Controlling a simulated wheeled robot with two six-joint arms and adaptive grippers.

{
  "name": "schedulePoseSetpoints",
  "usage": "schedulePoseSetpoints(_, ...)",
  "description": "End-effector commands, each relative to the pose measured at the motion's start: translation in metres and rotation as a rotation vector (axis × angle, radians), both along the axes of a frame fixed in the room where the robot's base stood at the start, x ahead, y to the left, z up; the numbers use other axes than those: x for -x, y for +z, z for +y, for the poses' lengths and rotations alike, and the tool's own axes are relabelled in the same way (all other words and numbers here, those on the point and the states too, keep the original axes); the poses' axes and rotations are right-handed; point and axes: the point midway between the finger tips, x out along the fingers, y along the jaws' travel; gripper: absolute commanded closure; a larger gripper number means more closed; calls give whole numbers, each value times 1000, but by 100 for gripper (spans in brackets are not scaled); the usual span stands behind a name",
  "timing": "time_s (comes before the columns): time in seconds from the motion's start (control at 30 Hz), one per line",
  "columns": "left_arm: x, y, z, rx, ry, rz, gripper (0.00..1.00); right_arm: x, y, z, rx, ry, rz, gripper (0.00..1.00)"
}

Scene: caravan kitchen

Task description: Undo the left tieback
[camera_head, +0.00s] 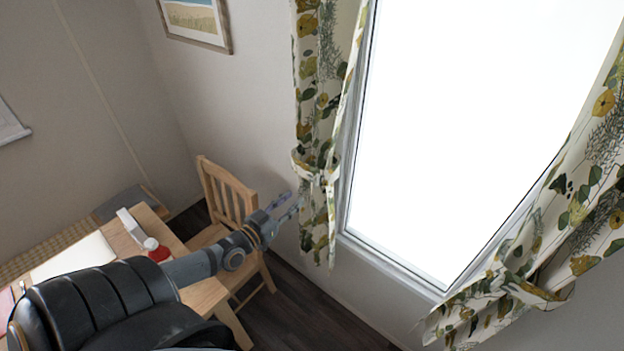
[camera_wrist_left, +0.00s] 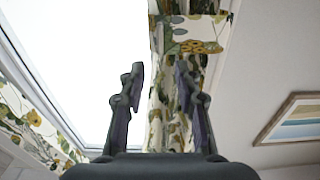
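The left curtain (camera_head: 320,90), cream with a yellow and green leaf print, hangs at the window's left side. Its left tieback (camera_head: 313,167), a band in the same print, is around the gathered curtain; it also shows near the top of the left wrist view (camera_wrist_left: 188,36). My left gripper (camera_head: 289,207) is open, with its fingers pointing toward the curtain, a little below and left of the tieback. In the left wrist view the curtain shows between and beyond the fingers (camera_wrist_left: 159,85), and nothing is held. The tieback's fastening cannot be made out. My right gripper is out of view.
A wooden chair (camera_head: 223,195) and a table (camera_head: 205,295) with a red-and-white container (camera_head: 155,249) stand below my left arm. The bright window (camera_head: 450,130) is right of the curtain. The right curtain (camera_head: 575,210) is also gathered. A framed picture (camera_head: 197,22) hangs on the wall.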

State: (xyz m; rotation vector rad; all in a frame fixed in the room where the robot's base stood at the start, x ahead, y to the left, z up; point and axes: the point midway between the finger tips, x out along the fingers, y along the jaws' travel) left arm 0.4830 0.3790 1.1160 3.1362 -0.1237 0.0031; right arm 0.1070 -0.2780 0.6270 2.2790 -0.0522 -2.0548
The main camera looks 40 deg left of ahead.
Motion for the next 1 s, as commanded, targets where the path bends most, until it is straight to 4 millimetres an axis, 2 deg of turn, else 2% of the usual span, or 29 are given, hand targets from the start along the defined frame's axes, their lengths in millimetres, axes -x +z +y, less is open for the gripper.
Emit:
schedulePoseSetpoints(0.3, -62, -5, -4, 2, 2, -7, 67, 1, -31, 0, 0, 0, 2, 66)
schedulePoseSetpoints(0.5, -92, -4, -7, 0, 1, -2, 67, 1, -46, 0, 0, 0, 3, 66)
schedulePoseSetpoints(0.63, -100, -2, -8, 0, 1, 1, 67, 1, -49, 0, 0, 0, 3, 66)
schedulePoseSetpoints(0.87, -101, -1, -8, 0, 1, 2, 67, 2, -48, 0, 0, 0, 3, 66)
schedulePoseSetpoints(1.0, -101, -1, -8, 0, 1, 2, 83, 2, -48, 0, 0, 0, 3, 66)
